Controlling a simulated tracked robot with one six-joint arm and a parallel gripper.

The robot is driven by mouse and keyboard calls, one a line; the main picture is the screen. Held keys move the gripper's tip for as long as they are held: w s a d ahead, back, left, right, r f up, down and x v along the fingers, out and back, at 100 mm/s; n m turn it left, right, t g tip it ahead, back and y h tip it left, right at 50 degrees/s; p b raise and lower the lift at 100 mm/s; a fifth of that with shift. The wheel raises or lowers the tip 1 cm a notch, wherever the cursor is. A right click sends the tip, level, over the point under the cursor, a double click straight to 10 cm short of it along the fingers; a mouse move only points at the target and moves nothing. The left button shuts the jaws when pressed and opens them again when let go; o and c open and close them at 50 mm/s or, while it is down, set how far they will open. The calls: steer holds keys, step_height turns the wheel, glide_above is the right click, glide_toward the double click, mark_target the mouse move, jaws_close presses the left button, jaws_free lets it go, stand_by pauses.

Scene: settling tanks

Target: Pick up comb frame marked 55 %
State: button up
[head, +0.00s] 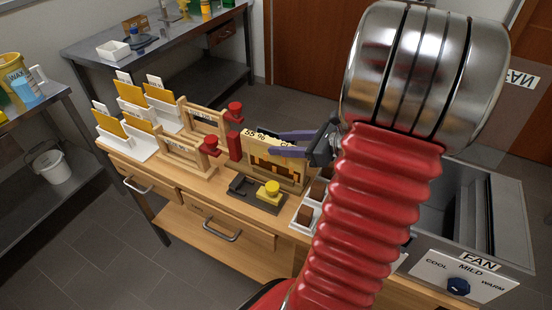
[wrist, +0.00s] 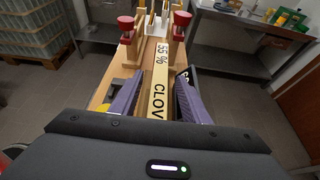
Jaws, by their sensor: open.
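The comb frame marked 55 % (head: 272,169) stands upright on the wooden bench in the head view, its comb face amber and brown. In the wrist view its pale top bar (wrist: 159,88) reads "55 %" and "CLOV", the rest of the word cut off. My gripper (head: 271,144) has purple fingers and is open at the frame's top. In the wrist view the frame's top bar lies between the two open fingers (wrist: 159,84), with a visible gap on each side. The lower part of the frame is hidden there.
Wooden racks with red knobs (head: 211,145) and white holders with yellow cards (head: 131,93) stand to the left. A grey tank with a FAN dial (head: 458,286) is at right.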

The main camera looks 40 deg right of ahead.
steer(key=shift+w+a+f, duration=0.15)
steer(key=shift+w+f, duration=0.05)
steer(key=shift+w, duration=0.2)
jaws_close()
stand_by(0.6)
stand_by(0.9)
